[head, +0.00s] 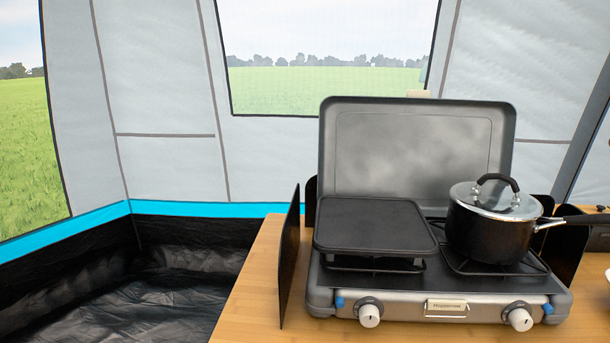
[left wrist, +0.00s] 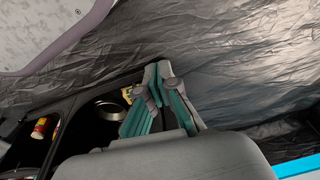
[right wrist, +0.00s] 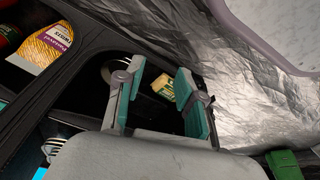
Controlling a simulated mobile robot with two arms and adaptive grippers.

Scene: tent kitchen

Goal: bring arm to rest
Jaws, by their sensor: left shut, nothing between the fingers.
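My left gripper (left wrist: 158,72) shows in the left wrist view, its fingertips together with nothing between them. My right gripper (right wrist: 160,72) shows in the right wrist view, its two fingers apart and the gap empty. Behind the right fingers, a yellow and green packet (right wrist: 164,86) lies in a dark compartment; the fingers look apart from it. Neither arm nor gripper shows in the head view.
A camping stove (head: 441,311) with raised lid stands on the wooden counter (head: 252,295). A griddle plate (head: 372,226) and a lidded black pot (head: 487,231) sit on it. Dark open compartments hold a yellow-labelled item (right wrist: 46,48) and a red can (left wrist: 40,127). Black groundsheet (head: 165,300) lies left.

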